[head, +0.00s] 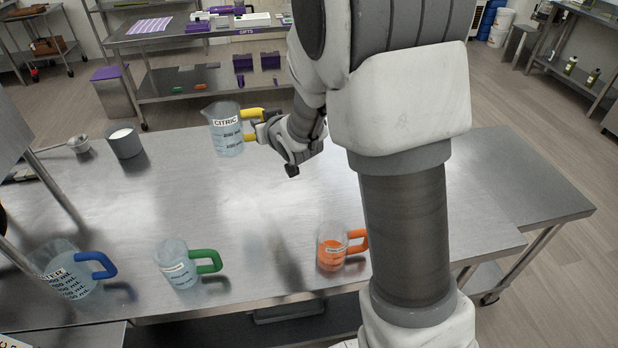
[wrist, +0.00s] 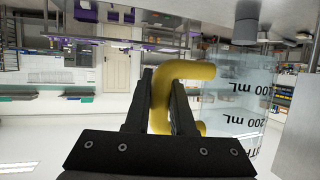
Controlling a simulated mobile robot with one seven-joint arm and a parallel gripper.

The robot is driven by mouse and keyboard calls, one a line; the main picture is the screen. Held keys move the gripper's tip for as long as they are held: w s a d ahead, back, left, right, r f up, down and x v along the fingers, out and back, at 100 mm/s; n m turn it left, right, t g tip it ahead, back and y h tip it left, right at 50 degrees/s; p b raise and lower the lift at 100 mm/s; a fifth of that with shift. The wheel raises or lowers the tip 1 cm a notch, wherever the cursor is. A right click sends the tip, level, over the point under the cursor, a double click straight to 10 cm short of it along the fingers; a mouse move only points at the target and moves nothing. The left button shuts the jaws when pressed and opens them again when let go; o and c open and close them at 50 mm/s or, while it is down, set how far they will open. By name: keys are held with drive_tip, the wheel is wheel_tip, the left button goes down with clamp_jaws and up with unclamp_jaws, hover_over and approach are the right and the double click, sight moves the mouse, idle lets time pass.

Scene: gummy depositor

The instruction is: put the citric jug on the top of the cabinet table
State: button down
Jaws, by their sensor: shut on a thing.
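The citric jug (head: 226,132) is a clear jug with a "CITRIC" label and a yellow handle, near the far edge of the steel table (head: 300,215) in the head view. My gripper (head: 262,127) is to its right, shut on the yellow handle. In the wrist view my gripper's dark fingers (wrist: 163,95) pinch the handle (wrist: 185,72), and the clear jug wall (wrist: 245,100) shows at the right. The jug looks close to upright in the head view. I cannot tell how far its base is above the steel. I cannot tell which surface is the cabinet table.
A water jug with a blue handle (head: 70,275), a green-handled jug (head: 178,265) and an orange-filled jug (head: 332,250) stand along the near edge. A grey cup (head: 124,142) stands at the left. The middle is clear.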

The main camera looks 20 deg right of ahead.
drive_tip(key=s+a+n+g+y+b, duration=0.1)
drive_tip(key=s+a+n+g+y, duration=0.25)
drive_tip(key=a, duration=0.65)
drive_tip(key=s+a+f+n+g+y+b, duration=0.1)
drive_tip(key=s+a+n+g+y, duration=0.3)
drive_tip(key=a, duration=0.6)
drive_tip(key=s+a+n+g+y+b, duration=0.1)
drive_tip(key=s+a+n+g+y, duration=0.3)
drive_tip(key=a, duration=0.6)
drive_tip(key=shift+n+t+h, duration=0.55)
drive_tip(key=shift+t, duration=0.4)
drive_tip(key=f+b, duration=0.2)
drive_tip(key=f, duration=0.4)
drive_tip(key=w+f+b, duration=0.1)
drive_tip(key=f, duration=0.5)
drive_tip(key=f+b, duration=0.2)
drive_tip(key=f, duration=0.4)
drive_tip(key=shift+w+a+b, duration=0.15)
drive_tip(key=shift+w+b, duration=0.15)
drive_tip(key=shift+w, duration=0.05)
drive_tip(key=shift+f, duration=0.2)
drive_tip(key=c, duration=0.8)
unclamp_jaws()
drive_tip(key=shift+o, duration=0.2)
drive_tip(key=shift+r, duration=0.25)
drive_tip(key=p+v, duration=0.2)
drive_tip(key=v, duration=1)
